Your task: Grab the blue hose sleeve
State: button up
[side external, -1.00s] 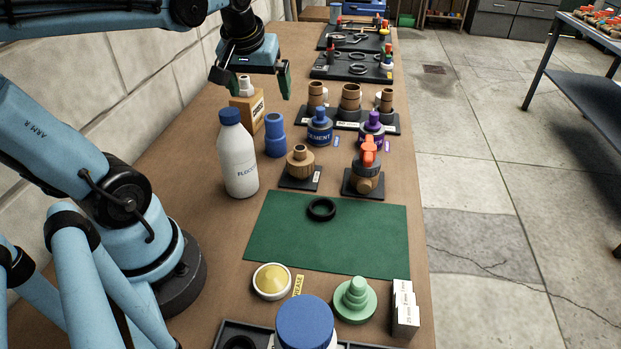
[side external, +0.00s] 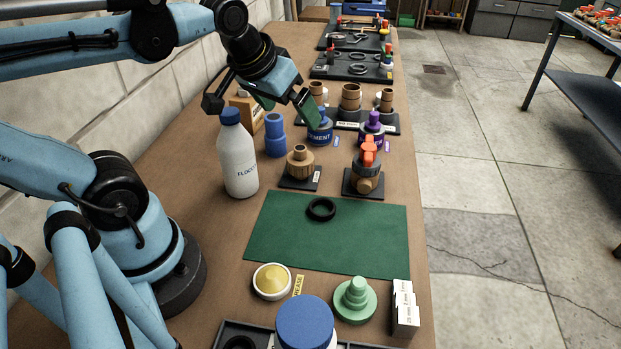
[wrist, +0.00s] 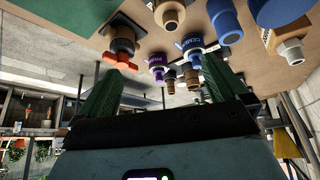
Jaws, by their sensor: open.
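The blue hose sleeve (side external: 275,135), a short stepped blue tube, stands upright on the bench between the white bottle and the blue cement can. In the wrist view the sleeve (wrist: 227,20) appears at the top, right of centre, beyond the right finger. My gripper (side external: 262,105) is open and empty, tilted, above and slightly behind the sleeve, not touching it. In the wrist view its two green-padded fingers (wrist: 160,80) stand wide apart with nothing between them within reach.
The white bottle (side external: 239,160) with a blue cap stands close left of the sleeve. A cardboard box (side external: 247,110) is behind it. The cement can (side external: 319,128), brown fitting (side external: 300,162) and orange-handled valve (side external: 368,165) stand to the right. The green mat (side external: 330,240) is mostly clear.

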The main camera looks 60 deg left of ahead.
jog(key=d+f+m, duration=0.1)
jog(key=d+f, duration=0.1)
jog(key=d+f+m+t+h, duration=0.1)
jog(key=d+f+m, duration=0.1)
jog(key=shift+s+d, duration=0.2)
jog(key=shift+d, duration=0.05)
jog(key=c, duration=0.4)
jog(key=shift+c, duration=0.4)
